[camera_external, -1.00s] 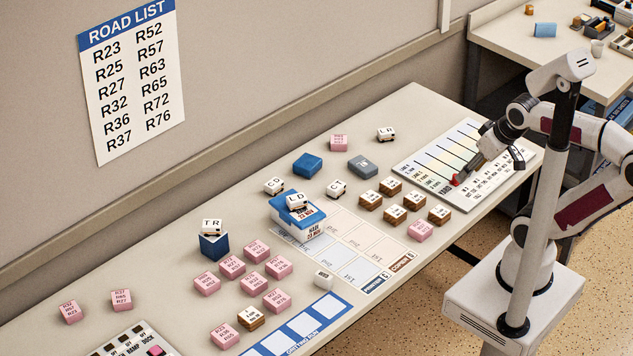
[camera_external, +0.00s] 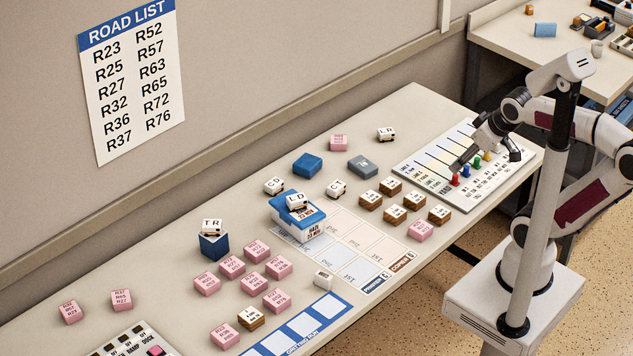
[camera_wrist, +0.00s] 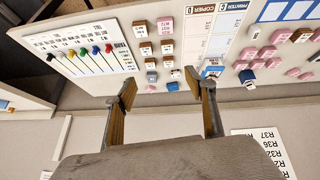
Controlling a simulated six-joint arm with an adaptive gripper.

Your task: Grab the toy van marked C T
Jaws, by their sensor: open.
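The toy van marked C T (camera_external: 337,188) is a small white van on the table, right of the blue box with the L D van (camera_external: 297,201) on its lid. Its lettering cannot be read in the wrist view. My gripper (camera_external: 488,158) is over the peg board at the table's right end, well apart from the C T van. In the wrist view my gripper (camera_wrist: 160,86) has its two fingers spread with nothing between them.
Other vans marked C D (camera_external: 274,186), T R (camera_external: 212,227) and L D (camera_external: 386,134) stand nearby. Brown blocks (camera_external: 391,185), a grey block (camera_external: 362,166) and a blue block (camera_external: 307,164) surround the C T van. The peg board (camera_external: 425,165) has coloured pegs.

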